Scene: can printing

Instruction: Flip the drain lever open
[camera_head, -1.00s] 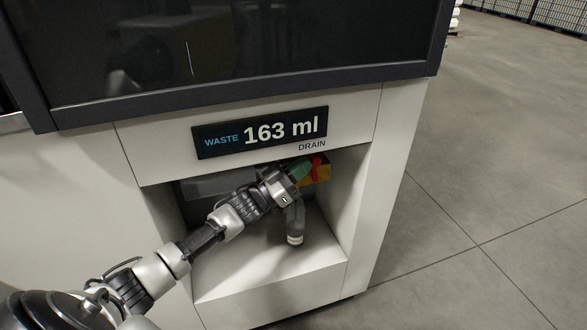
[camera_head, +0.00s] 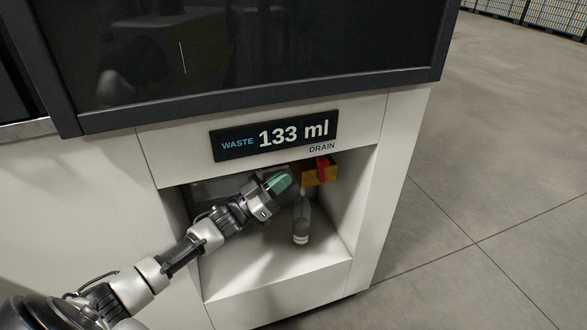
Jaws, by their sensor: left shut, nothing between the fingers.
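The drain valve (camera_head: 312,177) is an orange-yellow block at the top of the recess, under the DRAIN label. Its red lever (camera_head: 323,169) shows on the front of the block and looks roughly upright. A grey spout-like piece (camera_head: 302,212) hangs below the valve, with a pale lower end. My left gripper (camera_head: 281,181) has green fingertips. It is shut and empty, just left of the valve, and appears apart from the red lever. My right gripper is not in view.
The waste display (camera_head: 273,136) above the recess reads 133 ml. The white recess floor (camera_head: 265,262) is clear, with side walls close around the valve. A dark screen panel (camera_head: 260,50) overhangs above. Open grey floor (camera_head: 480,170) lies to the right.

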